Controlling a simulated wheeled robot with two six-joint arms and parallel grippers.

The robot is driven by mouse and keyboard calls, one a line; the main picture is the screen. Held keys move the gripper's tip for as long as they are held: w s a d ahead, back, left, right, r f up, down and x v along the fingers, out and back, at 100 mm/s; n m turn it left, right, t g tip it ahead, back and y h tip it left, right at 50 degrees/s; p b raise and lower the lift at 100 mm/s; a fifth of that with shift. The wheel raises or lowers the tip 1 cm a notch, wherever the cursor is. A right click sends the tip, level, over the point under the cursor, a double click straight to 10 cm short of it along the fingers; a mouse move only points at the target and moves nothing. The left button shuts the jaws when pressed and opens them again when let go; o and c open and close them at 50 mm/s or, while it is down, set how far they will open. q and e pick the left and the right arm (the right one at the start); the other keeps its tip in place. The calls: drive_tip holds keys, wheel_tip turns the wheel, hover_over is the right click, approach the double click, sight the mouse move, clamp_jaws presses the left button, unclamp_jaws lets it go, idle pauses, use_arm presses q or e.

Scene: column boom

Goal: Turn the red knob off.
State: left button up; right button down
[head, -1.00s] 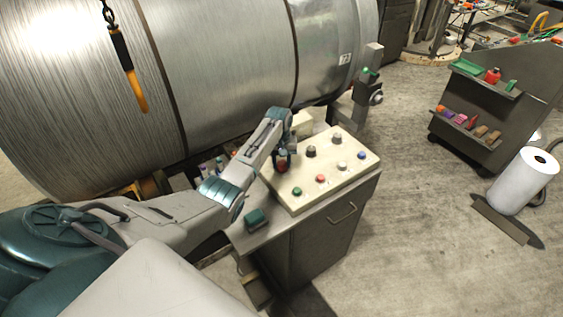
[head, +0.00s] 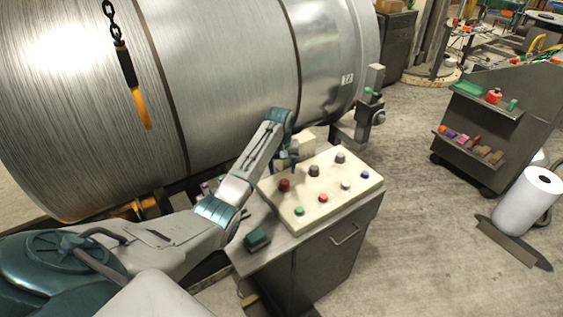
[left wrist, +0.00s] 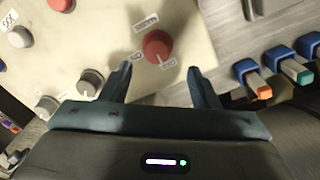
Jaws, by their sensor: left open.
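The red knob (head: 284,185) stands at the left corner of the cream control panel (head: 330,205). In the left wrist view the red knob (left wrist: 157,43) shows a short pale mark on its lower edge and small white labels on either side. My left gripper (head: 288,163) is beyond the knob in the head view and clear of it. In the left wrist view my left gripper (left wrist: 159,72) is open and empty, its fingertips short of the knob and spread wider than it. My right gripper is not in view.
The panel also holds dark knobs (head: 314,170), a green button (head: 299,211), a smaller red button (head: 323,198) and a blue one (head: 365,174).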

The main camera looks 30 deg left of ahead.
sight(281, 181)
use_arm(q)
drive_tip(key=shift+s+a+r+b, duration=0.1)
drive_tip(key=shift+r+b, duration=0.2)
drive_tip(key=shift+r, duration=0.9)
drive_tip(key=shift+a+r+b, duration=0.1)
drive_tip(key=shift+r+b, duration=0.15)
drive_tip(key=shift+r, duration=0.95)
drive_tip(key=shift+f, duration=0.1)
